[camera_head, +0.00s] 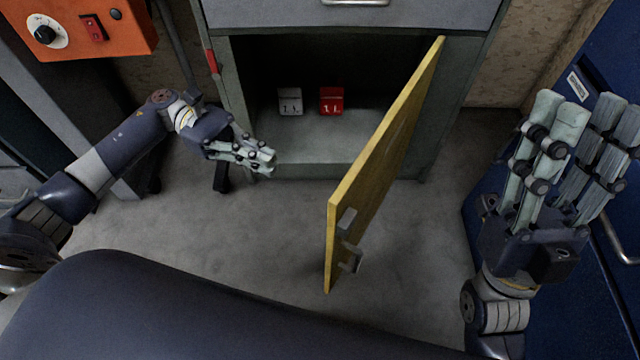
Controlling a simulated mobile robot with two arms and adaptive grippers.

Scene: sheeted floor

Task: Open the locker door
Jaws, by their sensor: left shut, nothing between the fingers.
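The locker door (368,190) is a yellow panel standing well open. It is joined at the locker's right side and swings out toward me, its free edge at the near end. A metal handle (350,257) sits low near that edge. The locker (235,100) is a grey cabinet with its dark inside exposed. My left gripper (268,162) is shut and empty, in front of the opening's lower left corner, left of the door and apart from it. My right gripper (578,115) is raised at the right, fingers spread open and empty, away from the door.
Inside the locker stand a white block (290,102) and a red block (331,100). A grey drawer (440,14) is above. An orange control box (85,27) hangs at upper left. A blue cabinet (575,300) stands at right. Bare floor (255,245) lies in front of the locker.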

